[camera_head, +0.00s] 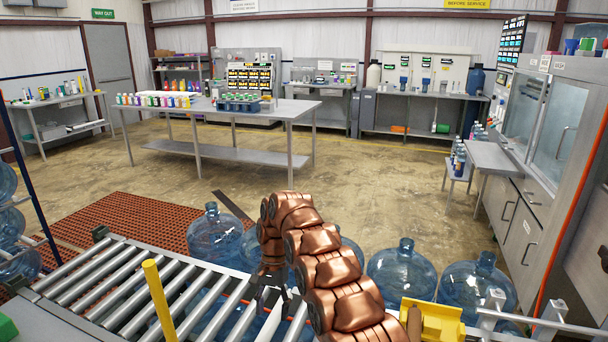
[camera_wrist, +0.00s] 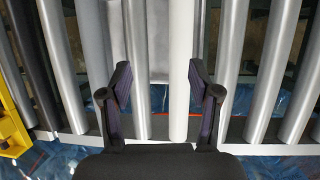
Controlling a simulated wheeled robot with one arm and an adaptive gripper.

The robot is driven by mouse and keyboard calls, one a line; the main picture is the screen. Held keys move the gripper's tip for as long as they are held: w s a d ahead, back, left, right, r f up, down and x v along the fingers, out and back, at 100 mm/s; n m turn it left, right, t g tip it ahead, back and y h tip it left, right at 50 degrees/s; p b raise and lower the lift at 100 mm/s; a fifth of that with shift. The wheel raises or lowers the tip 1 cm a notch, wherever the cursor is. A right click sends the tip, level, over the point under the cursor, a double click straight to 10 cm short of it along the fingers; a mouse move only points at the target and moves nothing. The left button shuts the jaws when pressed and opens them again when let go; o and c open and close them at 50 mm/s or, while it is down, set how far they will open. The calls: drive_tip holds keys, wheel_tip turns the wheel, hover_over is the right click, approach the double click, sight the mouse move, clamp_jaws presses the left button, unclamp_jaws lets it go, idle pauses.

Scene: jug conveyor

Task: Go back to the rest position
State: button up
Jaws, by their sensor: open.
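My gripper (camera_head: 273,283) hangs from my copper-coloured arm over the roller conveyor (camera_head: 135,285) in the head view. In the wrist view my gripper (camera_wrist: 159,85) has its two fingers spread apart, with nothing between them. Bare grey rollers (camera_wrist: 180,60) show below and between the fingers. In the head view my arm hides part of the conveyor and part of the row of jugs behind it.
Blue water jugs (camera_head: 215,234) stand on the floor along the conveyor's far side, with another jug (camera_head: 401,268) right of my arm. A yellow post (camera_head: 157,299) rises at the conveyor's near side. A yellow block (camera_head: 432,320) is at lower right. The floor beyond is open.

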drive_tip(key=s+d+r+n+t, duration=0.1)
drive_tip(key=s+d+r, duration=1.3)
drive_tip(key=d+r, duration=0.2)
drive_tip(key=s+d+n, duration=0.1)
drive_tip(key=s+d, duration=0.2)
drive_tip(key=s, duration=0.6)
drive_tip(key=s+d+f+n+t, duration=0.1)
drive_tip(key=s+d, duration=0.3)
drive_tip(key=s, duration=0.6)
drive_tip(key=s+d, duration=0.4)
drive_tip(key=s, duration=0.5)
drive_tip(key=shift+s+f+n+t, duration=0.2)
drive_tip(key=shift+f+n+t, duration=0.1)
drive_tip(key=shift+f+n, duration=0.1)
